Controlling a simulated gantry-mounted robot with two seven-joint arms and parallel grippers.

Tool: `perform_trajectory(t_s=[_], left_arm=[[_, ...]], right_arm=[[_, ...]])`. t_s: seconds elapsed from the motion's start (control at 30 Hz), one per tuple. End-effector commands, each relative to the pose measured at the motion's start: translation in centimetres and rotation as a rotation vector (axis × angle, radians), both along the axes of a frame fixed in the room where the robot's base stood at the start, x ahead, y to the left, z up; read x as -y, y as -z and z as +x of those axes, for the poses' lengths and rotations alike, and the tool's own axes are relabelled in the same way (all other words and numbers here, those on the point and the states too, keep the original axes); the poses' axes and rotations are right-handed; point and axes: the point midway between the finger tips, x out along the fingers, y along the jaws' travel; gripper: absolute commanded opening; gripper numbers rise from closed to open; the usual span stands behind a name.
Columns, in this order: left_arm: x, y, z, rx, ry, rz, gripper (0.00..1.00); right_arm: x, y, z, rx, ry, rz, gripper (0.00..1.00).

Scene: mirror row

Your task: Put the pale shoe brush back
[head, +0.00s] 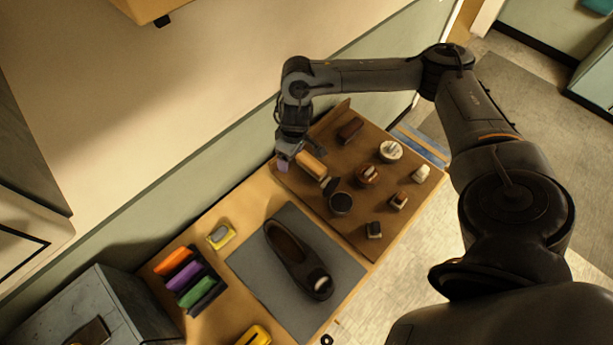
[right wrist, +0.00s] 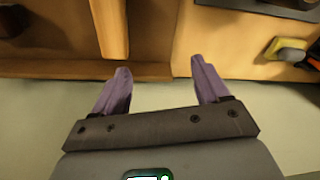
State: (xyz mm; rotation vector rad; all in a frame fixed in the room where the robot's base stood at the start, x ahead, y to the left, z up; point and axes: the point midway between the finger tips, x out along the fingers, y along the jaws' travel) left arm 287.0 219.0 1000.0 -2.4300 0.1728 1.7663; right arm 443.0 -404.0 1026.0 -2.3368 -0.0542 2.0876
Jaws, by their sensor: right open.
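A pale wooden brush (head: 310,166) with a dark end lies at the left part of the brown board (head: 292,194) in the head view. My right gripper (head: 297,158) is over the board's wall-side edge, close by the brush's upper end. In the right wrist view its two purple fingers (right wrist: 162,84) stand apart with nothing between them. A pale wooden piece there (right wrist: 112,28), apparently the brush, lies beyond the left finger. I cannot tell from the head view whether a finger touches the brush. My left gripper is out of view.
The board also holds a dark brown brush (head: 350,130), a white-topped tin (head: 390,151), a dark round tin (head: 341,203) and several small items. A dark shoe (head: 298,262) lies on a grey mat (head: 248,266). A yellow sponge (head: 220,236) sits near the wall.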

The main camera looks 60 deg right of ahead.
Motion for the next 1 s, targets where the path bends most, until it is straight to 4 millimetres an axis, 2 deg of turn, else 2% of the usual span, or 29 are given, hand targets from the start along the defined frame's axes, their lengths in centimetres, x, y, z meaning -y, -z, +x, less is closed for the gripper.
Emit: perform_trajectory(t_s=[0.03, 0.07, 0.13, 0.17, 0.2, 0.3, 0.4, 0.47, 0.57, 0.63, 0.77, 0.9, 1.0], left_arm=[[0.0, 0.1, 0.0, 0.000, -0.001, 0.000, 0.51], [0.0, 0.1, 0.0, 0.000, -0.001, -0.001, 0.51], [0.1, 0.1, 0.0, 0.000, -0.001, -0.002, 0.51], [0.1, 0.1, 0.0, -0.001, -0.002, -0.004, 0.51], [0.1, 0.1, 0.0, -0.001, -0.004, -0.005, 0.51], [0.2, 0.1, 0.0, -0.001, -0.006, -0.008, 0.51], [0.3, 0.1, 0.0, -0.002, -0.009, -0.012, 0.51], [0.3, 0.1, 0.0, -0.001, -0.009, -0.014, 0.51], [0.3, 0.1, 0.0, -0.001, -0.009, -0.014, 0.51], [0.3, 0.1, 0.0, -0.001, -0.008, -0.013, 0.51], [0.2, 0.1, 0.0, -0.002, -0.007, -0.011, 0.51], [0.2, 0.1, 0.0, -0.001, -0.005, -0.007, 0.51], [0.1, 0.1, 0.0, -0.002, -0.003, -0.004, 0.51]], right_arm=[[-3.6, 1.5, 0.4, 0.038, -0.110, 0.022, 0.74], [-5.7, 2.1, 0.8, 0.072, -0.176, 0.036, 0.74], [-11.3, 3.3, 1.4, 0.167, -0.329, 0.072, 0.74], [-13.8, 3.7, 1.5, 0.212, -0.388, 0.089, 0.74], [-17.1, 3.9, 1.6, 0.276, -0.457, 0.110, 0.74], [-24.3, 3.3, 1.2, 0.437, -0.574, 0.155, 0.74], [-29.4, 1.7, 0.4, 0.577, -0.607, 0.174, 0.74], [-31.2, 0.6, 0.0, 0.639, -0.589, 0.168, 0.74], [-31.9, -0.8, -1.1, 0.689, -0.519, 0.133, 0.74], [-30.8, -1.3, -2.0, 0.678, -0.448, 0.095, 0.74], [-27.0, -0.7, -5.0, 0.574, -0.323, 0.023, 0.74], [-22.7, 0.9, -9.3, 0.412, -0.222, -0.025, 0.74], [-20.6, 1.7, -12.1, 0.316, -0.181, -0.039, 0.74]])
